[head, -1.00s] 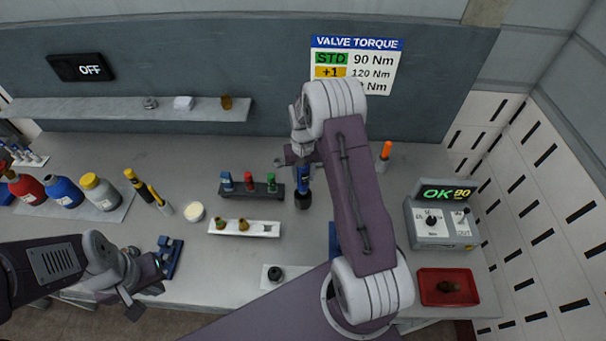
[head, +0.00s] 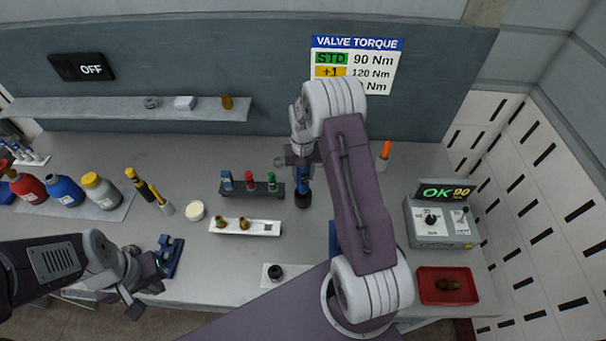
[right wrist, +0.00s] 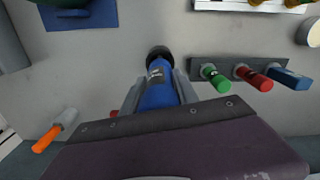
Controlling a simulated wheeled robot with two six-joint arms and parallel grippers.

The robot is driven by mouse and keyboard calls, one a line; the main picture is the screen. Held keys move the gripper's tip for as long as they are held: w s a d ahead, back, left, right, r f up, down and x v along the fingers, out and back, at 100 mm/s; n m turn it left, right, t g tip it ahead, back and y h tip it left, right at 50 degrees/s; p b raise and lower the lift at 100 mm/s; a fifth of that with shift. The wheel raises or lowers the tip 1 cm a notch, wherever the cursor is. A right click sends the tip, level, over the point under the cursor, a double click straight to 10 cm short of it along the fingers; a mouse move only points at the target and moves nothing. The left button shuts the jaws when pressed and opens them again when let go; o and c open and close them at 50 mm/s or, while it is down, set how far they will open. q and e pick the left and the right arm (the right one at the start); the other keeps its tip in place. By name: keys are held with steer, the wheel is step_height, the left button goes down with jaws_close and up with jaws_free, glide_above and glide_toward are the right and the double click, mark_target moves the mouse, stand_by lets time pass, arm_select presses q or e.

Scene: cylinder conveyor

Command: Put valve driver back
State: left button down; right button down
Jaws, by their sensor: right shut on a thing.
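The valve driver, a blue tool with a black round end (head: 303,199), is held by my right gripper (head: 302,164) over the rear middle of the table. In the right wrist view my right gripper (right wrist: 160,95) is shut around the blue body of the driver (right wrist: 158,76), and its black end points away from the gripper. Whether that end touches the table I cannot tell. My left gripper (head: 145,287) is over the table's front left edge, its fingers apart and empty, beside a blue fixture (head: 171,257).
A dark rack (head: 262,191) with blue, red and green pieces stands left of the driver. A white tray (head: 264,230) holds brass parts. An orange-handled tool (head: 385,150), a control box reading OK 90 (head: 440,228) and a red tray (head: 430,297) are on the right.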

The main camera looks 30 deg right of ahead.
mark_target(303, 186)
steer(key=shift+w, duration=0.1)
steer(key=shift+f+b, duration=2.2)
steer(key=shift+f, duration=1)
steer(key=c, duration=0.9)
jaws_free()
steer(key=shift+o, duration=0.2)
step_height(303, 186, up, 6)
steer(key=p, duration=0.5)
